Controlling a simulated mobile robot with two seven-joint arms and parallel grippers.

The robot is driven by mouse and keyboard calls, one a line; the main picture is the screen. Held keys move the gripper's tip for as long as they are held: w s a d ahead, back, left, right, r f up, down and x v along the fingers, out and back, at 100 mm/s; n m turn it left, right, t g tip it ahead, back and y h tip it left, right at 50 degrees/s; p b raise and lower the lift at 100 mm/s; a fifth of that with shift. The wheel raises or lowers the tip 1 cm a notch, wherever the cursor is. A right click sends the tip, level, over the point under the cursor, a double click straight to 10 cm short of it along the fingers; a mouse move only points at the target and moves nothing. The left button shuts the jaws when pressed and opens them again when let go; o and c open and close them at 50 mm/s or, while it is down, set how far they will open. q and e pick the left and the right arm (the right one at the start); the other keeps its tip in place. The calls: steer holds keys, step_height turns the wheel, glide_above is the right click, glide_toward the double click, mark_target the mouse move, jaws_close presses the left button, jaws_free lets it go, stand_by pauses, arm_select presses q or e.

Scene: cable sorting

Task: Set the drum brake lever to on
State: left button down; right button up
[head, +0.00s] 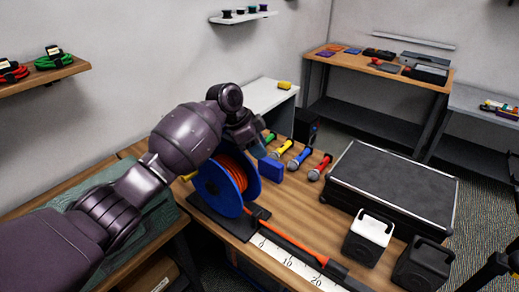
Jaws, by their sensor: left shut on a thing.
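The cable drum (221,190) has blue flanges and is wound with orange cable. It stands on a dark base plate on the wooden bench. My left arm reaches in from the left across the drum. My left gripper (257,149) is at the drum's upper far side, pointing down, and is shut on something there. The brake lever cannot be made out apart from the gripper, which hides that spot; its position cannot be read. My right gripper does not show.
A blue block (270,169) is close beside the drum. Several coloured-handled microphones (299,160) lie behind it. A black case (392,187), a white box (368,238) and a dark box (422,265) stand to the right. A ruler strip (289,262) runs along the front edge.

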arm_select(q)
steer(key=shift+w+a+r+n+g+h, duration=0.15)
steer(key=shift+w+a+r+g+h, duration=0.1)
steer(key=shift+r+g+h, duration=0.3)
steer(key=shift+w+a+r+n+g+h, duration=0.15)
steer(key=shift+a+r+g+h, duration=0.15)
steer(key=shift+h, duration=0.35)
steer(key=shift+w+a+r+g+h, duration=0.4)
steer(key=shift+a+r+g+h, duration=0.2)
steer(key=shift+h, duration=0.4)
steer(key=c, duration=0.8)
jaws_free()
steer(key=shift+o, duration=0.2)
steer(key=b+v, duration=0.2)
steer(key=v, duration=0.8)
steer(key=shift+a+r, duration=0.25)
steer(key=shift+a, duration=0.05)
